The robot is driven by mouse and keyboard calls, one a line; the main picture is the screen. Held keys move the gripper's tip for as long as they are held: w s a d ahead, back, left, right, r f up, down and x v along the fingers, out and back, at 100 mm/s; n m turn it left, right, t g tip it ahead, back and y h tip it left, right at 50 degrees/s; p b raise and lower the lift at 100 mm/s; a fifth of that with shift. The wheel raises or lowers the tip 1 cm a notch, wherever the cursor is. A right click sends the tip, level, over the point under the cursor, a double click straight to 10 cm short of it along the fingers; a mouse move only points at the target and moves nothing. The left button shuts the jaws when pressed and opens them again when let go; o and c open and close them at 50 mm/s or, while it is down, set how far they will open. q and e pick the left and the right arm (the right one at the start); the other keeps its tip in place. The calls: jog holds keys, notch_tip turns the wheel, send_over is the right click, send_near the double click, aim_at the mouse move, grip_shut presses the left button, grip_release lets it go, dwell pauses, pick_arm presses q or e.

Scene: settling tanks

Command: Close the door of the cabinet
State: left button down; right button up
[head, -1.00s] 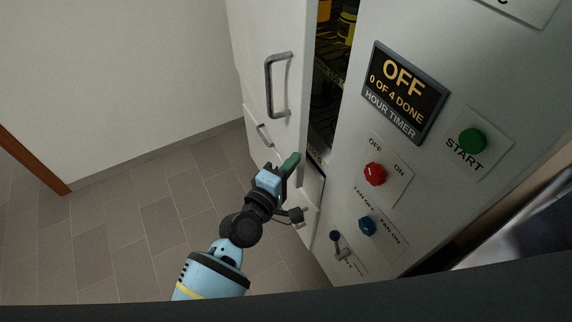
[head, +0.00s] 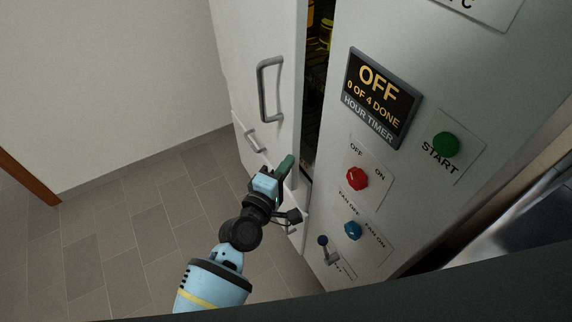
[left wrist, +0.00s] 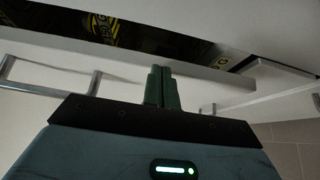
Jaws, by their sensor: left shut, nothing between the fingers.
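The cabinet door (head: 255,45) is a tall white panel with a grey bar handle (head: 269,88), standing partly open at the left of the cabinet front. A narrow dark gap shows the inside (head: 317,95) of the cabinet, with yellow and black items in it. My left gripper (head: 287,163), with green fingers, is shut and empty at the lower part of the door, near its free edge. In the left wrist view the shut fingers (left wrist: 161,82) reach up to the door panel (left wrist: 120,58); I cannot tell whether they touch it. My right gripper is not in view.
The white control panel has an OFF hour timer sign (head: 381,97), a green start button (head: 446,144), a red knob (head: 357,179), a blue knob (head: 353,230) and a small lever (head: 325,250). A lower handle (head: 254,141) is beside my arm. The tiled floor (head: 110,240) at left is clear.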

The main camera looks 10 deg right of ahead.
pick_arm(q)
jog(key=v, duration=0.7)
jog(key=shift+s+a, duration=0.2)
jog(key=shift+s, duration=0.15)
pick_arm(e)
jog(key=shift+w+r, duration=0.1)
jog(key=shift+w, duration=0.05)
